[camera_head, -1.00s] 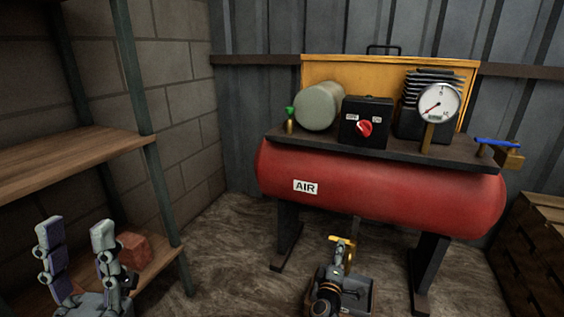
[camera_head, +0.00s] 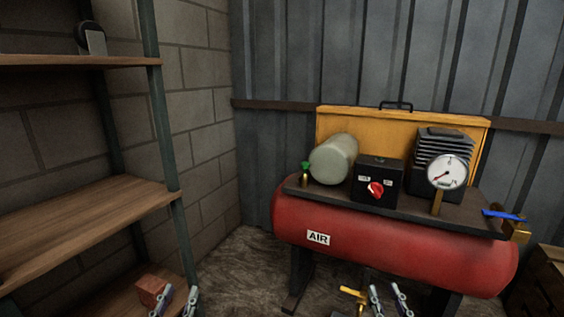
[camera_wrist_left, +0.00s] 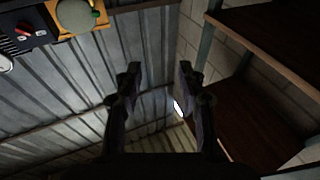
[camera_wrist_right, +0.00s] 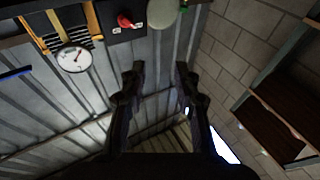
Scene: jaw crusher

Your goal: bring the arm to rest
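My left gripper (camera_head: 176,300) is at the lower left of the head view, in front of the shelf rack, its fingers apart and nothing between them. In the left wrist view its fingers (camera_wrist_left: 158,85) are apart and empty, pointing towards the wall and roof. My right gripper (camera_head: 389,298) is at the bottom of the head view, below the red air tank (camera_head: 390,240). Its fingers are apart, and in the right wrist view (camera_wrist_right: 160,85) they hold nothing. Most of both arms is out of the head view.
The air compressor carries a gauge (camera_head: 447,172), a black switch box (camera_head: 377,182) and a blue-handled valve (camera_head: 504,215). A wooden shelf rack (camera_head: 90,225) stands left, with a brick (camera_head: 152,291) low down. Crates (camera_head: 550,280) stand right.

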